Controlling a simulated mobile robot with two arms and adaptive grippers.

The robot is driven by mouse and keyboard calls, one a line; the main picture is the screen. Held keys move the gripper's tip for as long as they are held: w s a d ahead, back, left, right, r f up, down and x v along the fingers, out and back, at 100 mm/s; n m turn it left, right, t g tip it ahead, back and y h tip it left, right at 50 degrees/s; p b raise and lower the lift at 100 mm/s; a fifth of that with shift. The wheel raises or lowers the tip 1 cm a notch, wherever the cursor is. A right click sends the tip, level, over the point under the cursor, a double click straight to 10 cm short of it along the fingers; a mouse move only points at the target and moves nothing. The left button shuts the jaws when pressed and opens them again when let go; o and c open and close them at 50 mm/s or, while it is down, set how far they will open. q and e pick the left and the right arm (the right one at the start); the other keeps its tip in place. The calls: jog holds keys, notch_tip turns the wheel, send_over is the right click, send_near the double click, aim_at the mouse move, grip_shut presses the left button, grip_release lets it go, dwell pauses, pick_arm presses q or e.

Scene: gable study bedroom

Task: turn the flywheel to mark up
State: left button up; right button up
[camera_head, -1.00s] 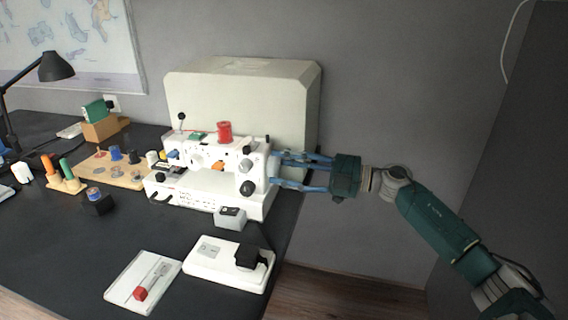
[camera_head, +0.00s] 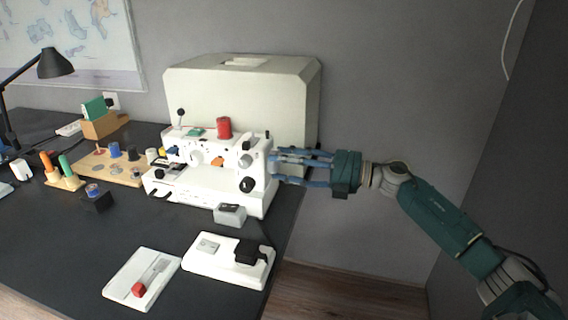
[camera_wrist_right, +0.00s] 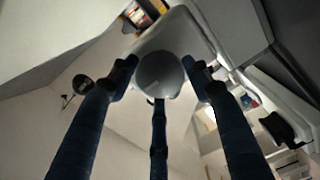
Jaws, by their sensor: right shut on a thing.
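The white sewing machine (camera_head: 205,180) stands on the dark desk, its right end facing my right arm. My right gripper (camera_head: 274,168) reaches that end from the right, with its blue fingers level. In the right wrist view the flywheel is a round grey disc (camera_wrist_right: 160,75) seen face on. The fingers of my right gripper (camera_wrist_right: 160,82) are shut around its rim, two at the sides and one below. A faint line shows on the disc, but I cannot tell clearly which way its mark points. My left gripper is not in view.
A large pale case (camera_head: 240,95) stands close behind the machine. In front lie a white foot pedal (camera_head: 215,265), a flat white tray (camera_head: 125,285) and a small grey box (camera_head: 230,216). A wooden spool board (camera_head: 95,175) is at left.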

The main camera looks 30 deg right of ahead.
jog(key=shift+d+f, duration=0.1)
jog(key=shift+f, duration=0.1)
jog(key=o, duration=1.2)
jog(key=shift+w, duration=0.1)
jog(key=shift+c, duration=0.2)
jog(key=shift+r, duration=0.1)
jog(key=shift+d, duration=0.1)
jog(key=v, duration=1.2)
